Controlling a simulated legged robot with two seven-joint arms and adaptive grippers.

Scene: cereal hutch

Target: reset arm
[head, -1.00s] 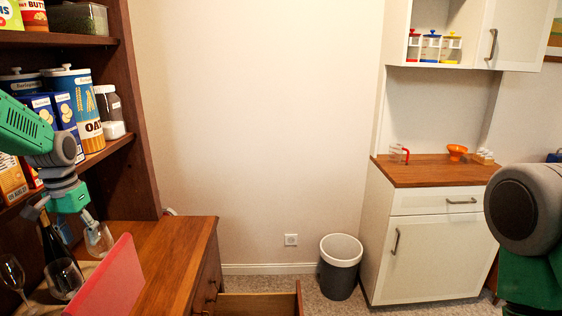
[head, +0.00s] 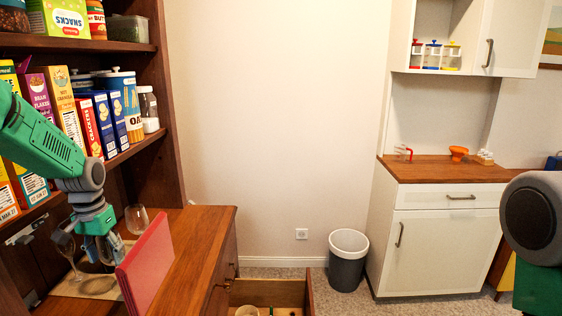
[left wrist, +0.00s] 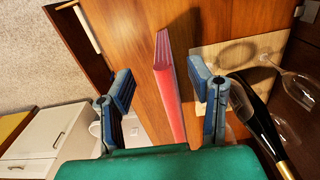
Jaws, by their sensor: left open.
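My left gripper (head: 106,250) is over the left side of the wooden counter (head: 207,235), beside the pink board (head: 147,262), in the head view. In the left wrist view my left gripper (left wrist: 160,88) has its two blue fingers wide apart. The upright pink board (left wrist: 169,85) shows in the gap between them, and no finger visibly grips it. How far below the fingertips the board lies is hard to tell. My right gripper is out of view; only a grey and green part of my right arm shows at the right edge.
A wine glass (head: 137,217) stands behind the gripper. A dark bottle (left wrist: 262,128) and glasses (left wrist: 292,84) are close to the right finger in the wrist view. Shelves with cereal boxes (head: 66,106) rise at left. An open drawer (head: 268,292) juts out; a bin (head: 347,262) stands beyond.

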